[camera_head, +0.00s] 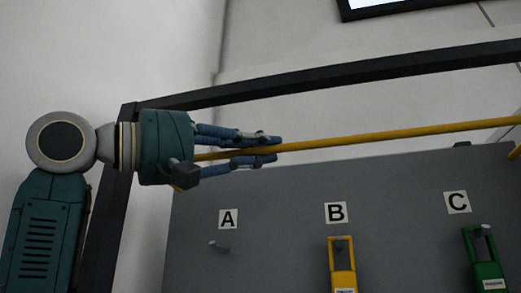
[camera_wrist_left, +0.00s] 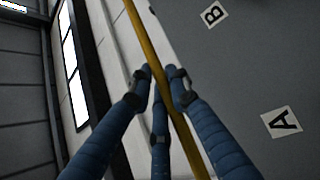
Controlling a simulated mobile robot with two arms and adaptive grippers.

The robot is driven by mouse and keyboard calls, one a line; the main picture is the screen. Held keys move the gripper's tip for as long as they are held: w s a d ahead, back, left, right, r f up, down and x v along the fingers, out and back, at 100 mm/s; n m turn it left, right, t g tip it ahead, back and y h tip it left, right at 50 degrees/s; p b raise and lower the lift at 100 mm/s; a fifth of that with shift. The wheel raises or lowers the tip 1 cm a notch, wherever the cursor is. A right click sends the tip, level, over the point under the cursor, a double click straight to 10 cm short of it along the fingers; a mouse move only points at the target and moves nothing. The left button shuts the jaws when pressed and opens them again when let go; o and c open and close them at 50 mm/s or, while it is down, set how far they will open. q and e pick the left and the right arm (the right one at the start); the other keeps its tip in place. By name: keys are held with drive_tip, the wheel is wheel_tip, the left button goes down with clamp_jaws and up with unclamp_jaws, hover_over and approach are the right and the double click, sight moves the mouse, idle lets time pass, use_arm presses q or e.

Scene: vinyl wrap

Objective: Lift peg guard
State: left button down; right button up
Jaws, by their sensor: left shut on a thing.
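The peg guard is a long thin yellow bar (camera_head: 400,131) that runs across the top of a grey board. My left gripper (camera_head: 268,147) comes in from the left and its blue fingers are closed around the bar near its left end. In the left wrist view the yellow bar (camera_wrist_left: 140,35) passes between the fingers of the gripper (camera_wrist_left: 164,80). The bar slopes slightly up to the right in the head view. My right gripper is not in view.
The grey board (camera_head: 270,245) carries labels A (camera_head: 228,219), B (camera_head: 336,212) and C (camera_head: 457,202). A bare peg (camera_head: 217,246) is under A. A yellow tool (camera_head: 342,262) hangs under B and a green one (camera_head: 484,262) under C. A dark frame (camera_head: 330,78) surrounds the board.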

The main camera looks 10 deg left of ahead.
use_arm(q)
drive_tip(key=shift+r, duration=0.15)
idle(0.3)
drive_tip(key=c, duration=1.8)
unclamp_jaws()
drive_tip(key=shift+o, duration=0.9)
drive_tip(key=v, duration=1.2)
